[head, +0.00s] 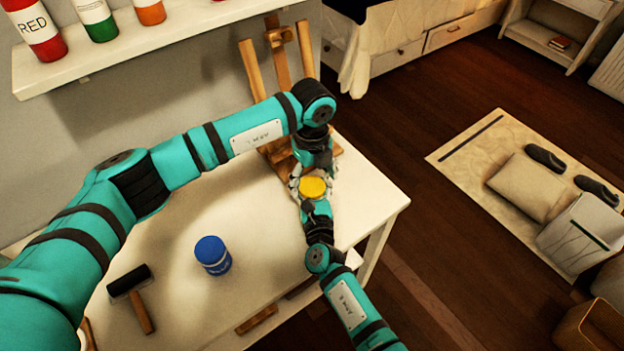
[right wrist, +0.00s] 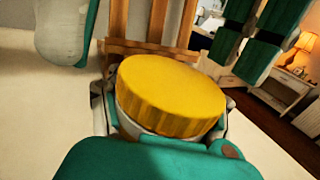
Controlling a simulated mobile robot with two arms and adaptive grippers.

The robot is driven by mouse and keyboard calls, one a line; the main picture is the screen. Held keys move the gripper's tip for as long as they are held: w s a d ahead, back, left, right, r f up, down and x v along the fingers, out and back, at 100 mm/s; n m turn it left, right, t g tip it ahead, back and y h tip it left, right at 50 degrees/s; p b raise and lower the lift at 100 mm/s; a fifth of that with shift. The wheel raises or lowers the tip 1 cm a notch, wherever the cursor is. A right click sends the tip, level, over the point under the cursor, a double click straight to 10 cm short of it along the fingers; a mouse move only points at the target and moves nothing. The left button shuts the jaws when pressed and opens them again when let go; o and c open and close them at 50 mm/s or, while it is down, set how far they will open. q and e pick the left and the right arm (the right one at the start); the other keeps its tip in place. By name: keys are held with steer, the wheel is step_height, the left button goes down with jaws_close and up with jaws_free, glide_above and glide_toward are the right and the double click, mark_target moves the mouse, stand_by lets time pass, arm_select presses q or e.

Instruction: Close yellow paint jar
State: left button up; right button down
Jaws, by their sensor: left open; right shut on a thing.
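The yellow lid (head: 313,187) sits at the right part of the white table, on top of the paint jar. In the right wrist view the yellow lid (right wrist: 170,92) covers the mouth of the white jar (right wrist: 135,128); I cannot tell whether it is fully seated. My right gripper (head: 312,199) is shut on the jar below the lid, its fingers at both sides. My left gripper (head: 311,170) is open just behind and above the lid. Its teal and grey fingers also show at the top of the right wrist view, apart from the lid.
A blue jar (head: 213,254) and a black roller (head: 130,283) with wooden handle stand and lie on the table's left half. A wooden easel (head: 252,65) stands behind my grippers. Paint bottles (head: 95,18) line the wall shelf (head: 170,42).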

arm_select(q)
step_height(320, 180, up, 3)
steer(key=shift+r, duration=0.15)
steer(key=shift+o, duration=0.4)
steer(key=o, duration=0.4)
steer(key=shift+c, duration=0.2)
step_height(320, 180, up, 12)
